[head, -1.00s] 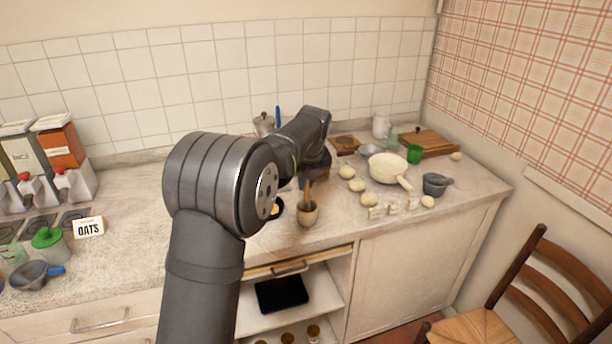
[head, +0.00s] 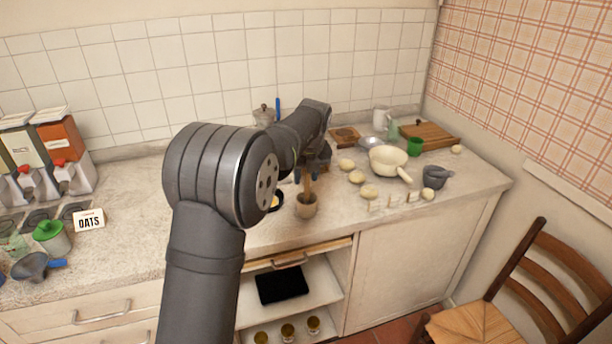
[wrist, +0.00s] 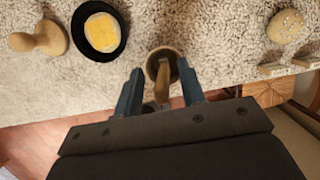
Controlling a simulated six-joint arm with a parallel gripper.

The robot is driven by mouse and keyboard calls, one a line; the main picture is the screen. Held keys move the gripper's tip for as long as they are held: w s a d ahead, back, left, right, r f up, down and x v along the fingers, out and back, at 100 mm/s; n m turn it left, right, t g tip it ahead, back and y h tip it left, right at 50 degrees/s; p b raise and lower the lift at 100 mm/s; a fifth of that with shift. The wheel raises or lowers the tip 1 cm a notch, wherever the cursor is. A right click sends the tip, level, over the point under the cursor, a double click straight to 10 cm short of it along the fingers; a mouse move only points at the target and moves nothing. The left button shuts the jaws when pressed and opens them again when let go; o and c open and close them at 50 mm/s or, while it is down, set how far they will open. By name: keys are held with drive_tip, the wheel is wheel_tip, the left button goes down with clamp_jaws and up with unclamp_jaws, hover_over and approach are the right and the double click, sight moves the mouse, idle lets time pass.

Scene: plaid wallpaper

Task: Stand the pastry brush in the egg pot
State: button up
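The egg pot (head: 306,209) is a small brown pot near the counter's front edge, below my gripper. The pastry brush (head: 308,187) has a wooden handle that rises from the pot's mouth; its lower end is hidden inside. In the wrist view, the pot's round rim (wrist: 151,66) is just beyond my fingertips, and the brush handle (wrist: 161,88) lies between them. My gripper (wrist: 161,68) is open, its two blue-grey fingers on either side of the handle with visible gaps. It also shows partly in the head view (head: 311,176), behind my arm.
A black dish (wrist: 82,48) with something yellow and a wooden knobbed object (wrist: 40,38) sit left of the pot. The counter edge is close.

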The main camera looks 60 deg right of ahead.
drive_tip(key=v, duration=1.7)
drive_tip(key=x, duration=1.7)
drive_tip(key=shift+f, duration=0.15)
drive_tip(key=shift+r, duration=0.4)
drive_tip(key=shift+f, duration=0.1)
